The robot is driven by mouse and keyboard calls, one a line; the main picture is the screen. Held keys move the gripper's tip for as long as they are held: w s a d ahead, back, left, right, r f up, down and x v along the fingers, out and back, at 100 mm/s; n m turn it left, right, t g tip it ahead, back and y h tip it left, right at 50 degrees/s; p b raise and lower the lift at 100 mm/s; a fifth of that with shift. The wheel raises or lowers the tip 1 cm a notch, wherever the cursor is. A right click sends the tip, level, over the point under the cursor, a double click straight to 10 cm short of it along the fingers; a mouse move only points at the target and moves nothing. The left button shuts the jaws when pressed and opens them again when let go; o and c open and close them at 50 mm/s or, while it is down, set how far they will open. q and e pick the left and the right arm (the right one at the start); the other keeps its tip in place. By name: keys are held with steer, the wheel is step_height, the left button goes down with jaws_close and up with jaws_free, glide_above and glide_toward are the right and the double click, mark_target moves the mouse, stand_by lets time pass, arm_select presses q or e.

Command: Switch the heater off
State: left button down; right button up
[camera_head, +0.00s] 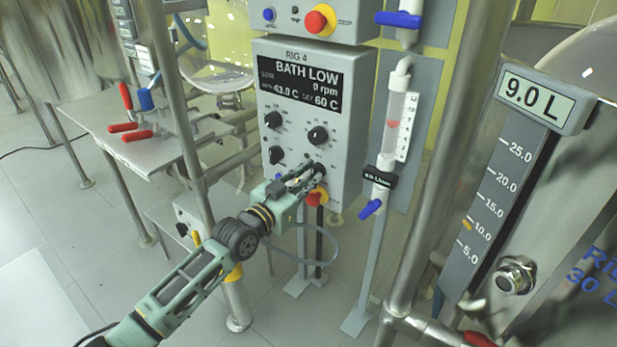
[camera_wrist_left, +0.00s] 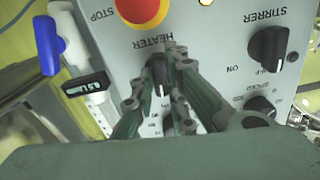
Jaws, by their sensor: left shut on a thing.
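The heater knob (camera_wrist_left: 159,72) is a black knob with a white line, beside the HEATER label on the grey Rig 4 control box (camera_head: 345,95). In the wrist view my left gripper (camera_wrist_left: 167,62) has its two fingers on either side of the knob, shut on it. In the head view the left gripper (camera_head: 313,173) reaches the lower right of the box front, and its fingers partly hide the knob. The box display (camera_head: 301,84) reads BATH LOW, 0 rpm, 63.0 C and 60 C. The knob's exact setting is hard to read. My right gripper is out of view.
A red stop button (camera_head: 316,197) sits just below the gripper; it also shows in the wrist view (camera_wrist_left: 141,9). The stirrer knob (camera_wrist_left: 268,48) is beside the heater knob. A flow tube with a blue valve (camera_head: 370,208) stands right of the box. Steel posts flank the arm.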

arm_select(q)
steer(key=shift+f+n, duration=0.1)
steer(key=shift+n, duration=0.5)
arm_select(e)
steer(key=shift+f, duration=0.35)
arm_select(q)
steer(key=c, duration=1.7)
jaws_free()
steer(key=shift+c, duration=0.2)
steer(key=shift+s+a, duration=0.1)
steer(key=v, duration=1.1)
steer(key=shift+s+a, duration=0.2)
steer(key=shift+s, duration=0.15)
